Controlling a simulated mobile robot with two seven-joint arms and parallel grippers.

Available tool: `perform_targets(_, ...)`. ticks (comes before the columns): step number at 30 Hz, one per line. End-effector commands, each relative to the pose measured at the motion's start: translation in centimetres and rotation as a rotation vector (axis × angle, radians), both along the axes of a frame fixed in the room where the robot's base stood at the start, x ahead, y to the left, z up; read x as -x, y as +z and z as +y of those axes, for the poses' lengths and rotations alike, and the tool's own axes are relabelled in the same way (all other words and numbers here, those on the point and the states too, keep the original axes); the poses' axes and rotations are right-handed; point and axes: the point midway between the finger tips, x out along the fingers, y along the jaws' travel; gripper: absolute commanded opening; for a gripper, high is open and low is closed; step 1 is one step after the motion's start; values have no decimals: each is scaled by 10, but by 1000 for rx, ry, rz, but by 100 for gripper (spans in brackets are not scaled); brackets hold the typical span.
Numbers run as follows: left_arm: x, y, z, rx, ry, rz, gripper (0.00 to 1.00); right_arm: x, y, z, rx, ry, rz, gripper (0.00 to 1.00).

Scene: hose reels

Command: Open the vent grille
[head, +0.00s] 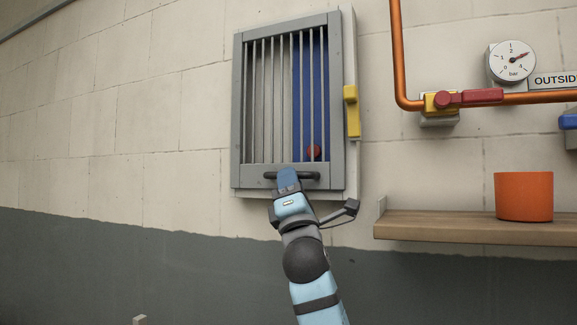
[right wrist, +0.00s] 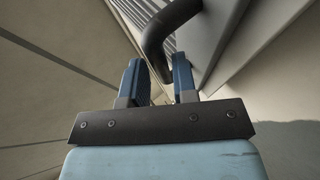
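The vent grille (head: 237,120) is a grey framed panel with vertical bars on the wall, with its frame lying close to the lighter surround. Its dark bar handle (head: 309,176) is at the bottom edge and also shows in the right wrist view (right wrist: 158,42). My right gripper (head: 287,178) is at the handle, hiding its middle. In the right wrist view its blue fingers (right wrist: 160,78) stand apart, with the curved handle reaching down between them; a gap shows beside the handle. A yellow latch (head: 352,112) sits at the surround's right side. My left gripper is out of view.
A blue panel and a red round thing (head: 314,152) show behind the bars. A wooden shelf (head: 450,228) with an orange pot (head: 524,197) juts out at right. Above it run a copper pipe (head: 398,60), a red-handled valve (head: 475,97) and a gauge (head: 512,61). The left wall is bare.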

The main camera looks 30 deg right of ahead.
Motion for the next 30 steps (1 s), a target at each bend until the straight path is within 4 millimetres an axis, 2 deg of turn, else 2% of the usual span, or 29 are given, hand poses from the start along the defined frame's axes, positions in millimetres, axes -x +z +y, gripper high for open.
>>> perform_targets(1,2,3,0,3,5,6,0,-4,8,-1,-1,0,-1,26)
perform_targets(6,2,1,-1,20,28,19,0,-12,15,-3,-1,1,0,26)
perform_targets(15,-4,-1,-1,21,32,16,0,-13,16,-3,0,0,0,26)
perform_targets(19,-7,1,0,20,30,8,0,-13,16,-3,0,0,0,0)
perform_targets(30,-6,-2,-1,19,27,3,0,-20,13,-2,-3,-17,0,0)
